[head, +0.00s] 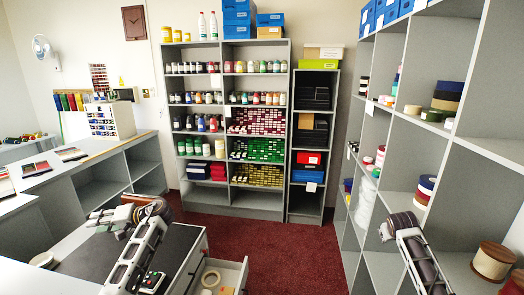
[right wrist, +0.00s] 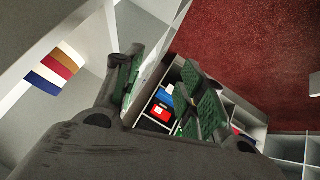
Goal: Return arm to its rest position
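My right gripper (right wrist: 163,68) spans the middle of the right wrist view. Its two dark fingers with green pads stand apart, and I see nothing held between them. The shelf at the back shows through the gap. In the head view my right arm (head: 420,258) stands at the right, in front of the right-hand shelving. My left arm (head: 135,255) is bent over the dark-topped counter at the lower left.
The right-hand shelving (head: 384,128) stands close beside my right arm, with a wooden spool (head: 493,261) on it. An open drawer (head: 231,272) juts out beside the counter mat (head: 182,245). The red carpet (head: 300,250) between is clear. Stocked shelves (head: 206,52) line the back wall.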

